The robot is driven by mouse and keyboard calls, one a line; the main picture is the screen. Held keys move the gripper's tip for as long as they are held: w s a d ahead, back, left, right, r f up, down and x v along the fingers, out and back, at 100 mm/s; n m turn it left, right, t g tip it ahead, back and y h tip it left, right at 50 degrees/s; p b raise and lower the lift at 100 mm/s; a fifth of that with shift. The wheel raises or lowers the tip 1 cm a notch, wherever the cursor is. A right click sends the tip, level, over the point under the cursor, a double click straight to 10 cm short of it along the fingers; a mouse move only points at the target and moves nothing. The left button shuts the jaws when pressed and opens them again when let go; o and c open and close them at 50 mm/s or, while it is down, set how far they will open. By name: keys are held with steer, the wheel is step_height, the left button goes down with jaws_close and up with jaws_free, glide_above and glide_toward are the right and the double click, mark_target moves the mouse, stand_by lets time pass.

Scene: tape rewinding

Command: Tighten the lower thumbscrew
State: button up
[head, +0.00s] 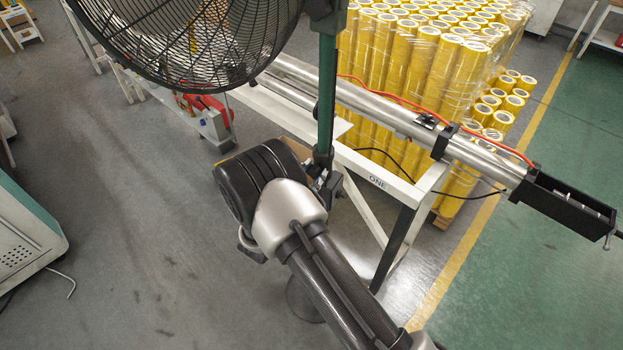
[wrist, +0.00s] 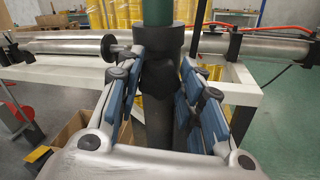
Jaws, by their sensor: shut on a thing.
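A fan stand's upright pole shows green in the head view (head: 326,95) and rises at the top of the wrist view (wrist: 156,12), entering a black collar (wrist: 158,40). My gripper (wrist: 160,76), with blue pads, is at this collar, one finger on each side. It is shut on a black piece (wrist: 158,98) in front of the pole, which appears to be the lower thumbscrew; its outline is partly hidden by the fingers. A round black knob (wrist: 117,49) sticks out left of the collar. In the head view my gripper (head: 322,182) is small and partly hidden by my wrist.
The large black fan (head: 190,40) stands above left of my arm. A white frame (head: 375,180) and a long metal roller (head: 385,115) lie close behind the pole. Yellow rolls (head: 400,60) stand beyond. An open cardboard box (wrist: 65,135) is low on the left.

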steer(key=m+b, duration=0.3)
steer(key=shift+f+m+b, duration=0.25)
steer(key=shift+m+b, duration=0.1)
steer(key=shift+m, duration=0.05)
steer(key=m+b, duration=0.3)
steer(key=b, duration=0.1)
steer(key=shift+d+m, duration=0.1)
steer(key=shift+m, duration=0.2)
steer(key=m+b, duration=0.4)
steer(key=b, duration=0.2)
steer(key=shift+f, duration=0.15)
steer(key=m+b, duration=0.2)
steer(key=b, duration=0.1)
steer(key=shift+s+m+b, duration=0.1)
steer(key=shift+m+b, duration=0.2)
steer(key=shift+r, duration=0.2)
steer(key=o, duration=1.1)
steer(key=shift+c, duration=0.2)
